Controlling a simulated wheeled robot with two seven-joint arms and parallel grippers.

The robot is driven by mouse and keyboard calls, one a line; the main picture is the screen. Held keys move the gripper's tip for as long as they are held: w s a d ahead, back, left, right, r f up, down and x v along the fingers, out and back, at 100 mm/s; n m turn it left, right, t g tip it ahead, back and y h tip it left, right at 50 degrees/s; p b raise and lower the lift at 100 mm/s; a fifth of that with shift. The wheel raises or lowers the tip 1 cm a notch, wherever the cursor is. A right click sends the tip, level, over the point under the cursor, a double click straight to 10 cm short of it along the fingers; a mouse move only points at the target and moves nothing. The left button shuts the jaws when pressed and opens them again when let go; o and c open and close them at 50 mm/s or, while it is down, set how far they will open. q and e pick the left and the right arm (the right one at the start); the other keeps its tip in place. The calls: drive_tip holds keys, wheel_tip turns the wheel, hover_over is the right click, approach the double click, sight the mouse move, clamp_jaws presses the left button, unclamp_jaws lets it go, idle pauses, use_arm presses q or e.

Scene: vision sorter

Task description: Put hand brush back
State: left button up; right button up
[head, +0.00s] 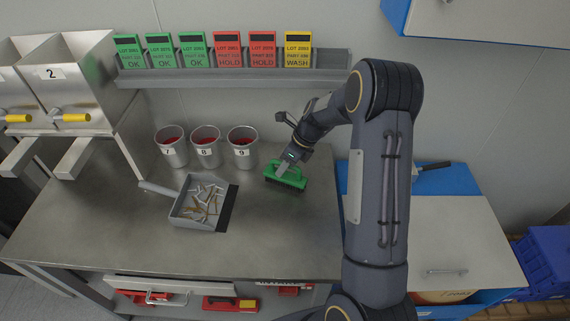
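The hand brush (291,178) has a green body with dark bristles underneath. It is on the right part of the steel table, right of the numbered cups. My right gripper (283,168) reaches down to it from above. A pale finger meets the top of the brush. The far finger is hidden, so I cannot tell whether the grip is closed around it. A grey dustpan (180,212) holding several brass and silvery pieces lies left of the brush. My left gripper is out of view.
Three metal cups (205,146) with red contents stand behind the dustpan. A shelf (235,78) of coloured lot cards runs along the wall. A blue-and-white cabinet (480,240) with a dark-handled tool (432,166) is right. The table front (270,250) is clear.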

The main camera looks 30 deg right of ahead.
sight(295, 175)
drive_tip(key=shift+r, duration=0.15)
drive_tip(key=s+a+r+n+t, duration=0.1)
drive_tip(key=s+r+n, duration=0.3)
drive_tip(key=r, duration=0.3)
drive_tip(key=s+r+n, duration=0.3)
drive_tip(key=s+r, duration=0.2)
drive_tip(key=r, duration=0.3)
drive_tip(key=s+a+n, duration=0.3)
drive_tip(key=s+n, duration=0.3)
drive_tip(key=n, duration=0.1)
drive_tip(key=s+a+n+t, duration=0.1)
drive_tip(key=s+a+n, duration=0.3)
drive_tip(key=s+n, duration=0.2)
drive_tip(key=s+a+r+n+t, duration=0.1)
drive_tip(key=s+a+n, duration=0.2)
drive_tip(key=s+n, duration=0.4)
drive_tip(key=shift+s+a+n+h+b, duration=0.3)
drive_tip(key=shift+s+b, duration=0.05)
drive_tip(key=shift+s, duration=0.2)
drive_tip(key=shift+w, duration=0.1)
